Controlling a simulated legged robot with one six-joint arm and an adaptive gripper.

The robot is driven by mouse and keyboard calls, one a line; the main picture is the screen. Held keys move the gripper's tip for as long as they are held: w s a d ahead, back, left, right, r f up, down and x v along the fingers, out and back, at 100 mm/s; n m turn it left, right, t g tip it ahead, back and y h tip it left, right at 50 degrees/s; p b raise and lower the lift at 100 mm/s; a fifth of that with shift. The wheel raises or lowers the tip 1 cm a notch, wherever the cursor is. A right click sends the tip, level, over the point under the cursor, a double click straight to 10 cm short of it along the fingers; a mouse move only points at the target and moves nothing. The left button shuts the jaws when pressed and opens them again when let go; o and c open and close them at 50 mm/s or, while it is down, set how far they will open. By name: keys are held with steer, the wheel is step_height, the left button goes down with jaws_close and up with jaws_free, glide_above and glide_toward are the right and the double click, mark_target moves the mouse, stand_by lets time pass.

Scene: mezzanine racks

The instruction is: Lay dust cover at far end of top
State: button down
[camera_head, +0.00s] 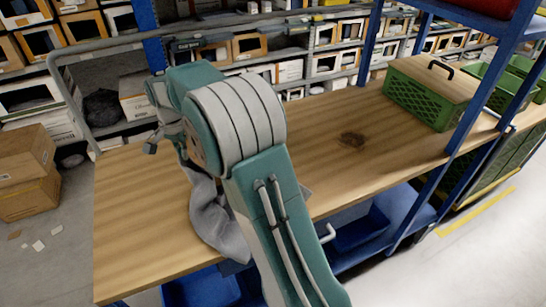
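The wooden top (330,165) runs across the view from lower left to right. A crumpled grey cloth, which looks like the dust cover (213,215), bunches beside my arm near the front edge of the top. Part of it is hidden behind my arm, and its lower part overlaps the front edge. My gripper (165,130) is mostly hidden behind my arm's wrist, just above the top at the left of the arm. Only some dark parts of it show. I cannot tell whether its fingers are shut on the cloth.
A green crate with a wooden lid (430,78) stands at the top's right end, beside blue rack posts (475,110). A dark knot mark (352,139) lies on the bare middle. Blue bins (360,228) sit below. Shelves of boxes (335,62) stand behind. A grey rail (75,95) is at left.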

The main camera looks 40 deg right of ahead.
steer(key=f, duration=0.2)
steer(key=w+a+f, duration=0.1)
steer(key=shift+f, duration=0.25)
steer(key=shift+d+f, duration=0.2)
steer(key=shift+f, duration=0.3)
steer(key=shift+c, duration=0.8)
jaws_free()
steer(key=shift+a, duration=0.1)
step_height(320, 180, up, 12)
